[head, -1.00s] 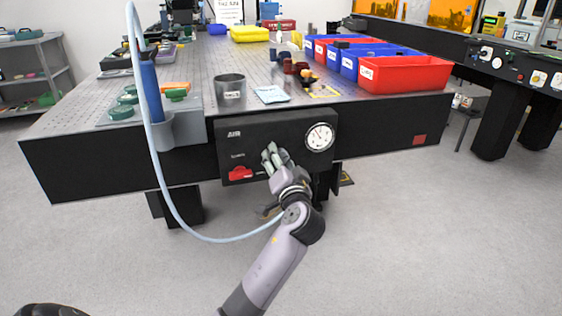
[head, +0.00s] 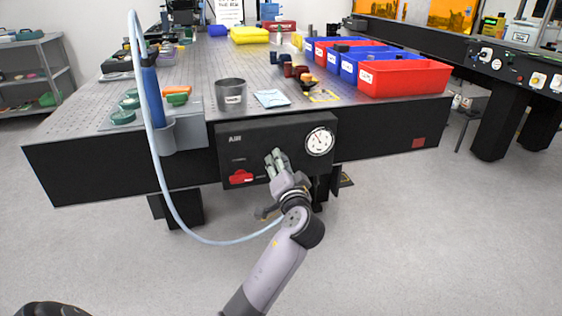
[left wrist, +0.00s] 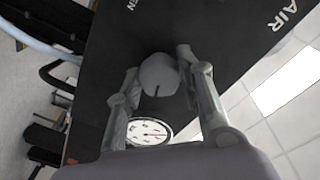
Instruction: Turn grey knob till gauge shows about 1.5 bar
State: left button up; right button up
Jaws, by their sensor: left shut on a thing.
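The black air panel (head: 262,130) is on the front of the table. Its grey knob (left wrist: 158,76) shows in the left wrist view as a round grip with a dark line, between the two fingers of my left gripper (left wrist: 157,64). The gripper is shut on it. In the head view my left gripper (head: 277,157) covers the knob. The white round gauge (head: 320,141) is up and right of the gripper; it also shows in the left wrist view (left wrist: 150,131). Its needle shows, but the figures are too small to read. My right gripper is not in view.
A red switch (head: 241,177) is on the panel left of my gripper. A pale blue hose (head: 172,205) loops down in front of the table's left part. A metal cup (head: 231,94) and several bins (head: 405,77) stand on the tabletop above.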

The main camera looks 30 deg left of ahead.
pick_arm(q)
jog(key=o, duration=1.2)
jog(key=shift+c, duration=0.2)
jog(key=shift+d, duration=0.15)
jog(key=v, duration=1.2)
